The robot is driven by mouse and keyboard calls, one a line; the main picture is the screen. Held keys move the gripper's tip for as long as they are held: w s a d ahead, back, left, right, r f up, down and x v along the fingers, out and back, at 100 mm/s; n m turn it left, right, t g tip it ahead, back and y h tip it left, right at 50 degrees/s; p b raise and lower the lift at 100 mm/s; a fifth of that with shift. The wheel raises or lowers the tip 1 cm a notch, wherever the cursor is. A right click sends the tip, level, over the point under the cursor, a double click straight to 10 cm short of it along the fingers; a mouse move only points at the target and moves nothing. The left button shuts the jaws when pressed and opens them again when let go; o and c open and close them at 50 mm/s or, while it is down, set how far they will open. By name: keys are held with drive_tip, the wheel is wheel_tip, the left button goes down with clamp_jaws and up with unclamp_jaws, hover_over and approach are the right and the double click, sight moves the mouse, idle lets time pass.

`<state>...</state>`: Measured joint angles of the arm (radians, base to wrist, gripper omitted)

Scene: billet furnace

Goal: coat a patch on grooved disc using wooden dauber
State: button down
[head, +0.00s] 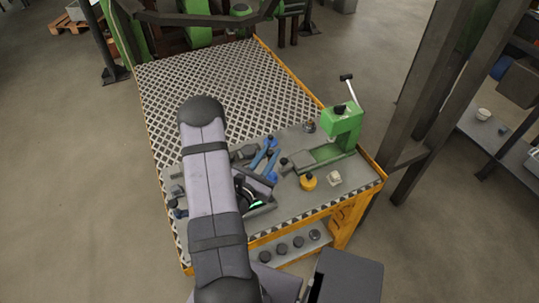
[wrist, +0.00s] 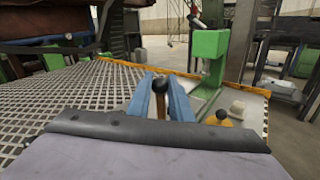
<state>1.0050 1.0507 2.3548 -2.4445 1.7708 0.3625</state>
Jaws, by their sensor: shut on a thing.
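My gripper (head: 264,157) has blue fingers and is over the near part of the bench, left of the green press. In the wrist view my gripper (wrist: 160,100) is shut on the wooden dauber (wrist: 160,104), a brown stick with a dark round end pointing up between the fingers. In the head view the dauber cannot be told apart clearly. I cannot make out the grooved disc for sure in either view; my arm hides part of the bench top. A yellow pot (head: 308,182) with a dark knob stands right of my gripper.
A green press (head: 341,124) with a lever stands at the bench's right edge. A small whitish block (head: 334,178) lies near the yellow pot. A wide grating (head: 225,80) covers the far bench. Several dark round pieces (head: 282,248) sit on the lower shelf. A dark post stands at right.

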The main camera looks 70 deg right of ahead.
drive_tip(key=shift+r+p, duration=1)
drive_tip(key=shift+r, duration=0.55)
drive_tip(key=shift+w, duration=0.1)
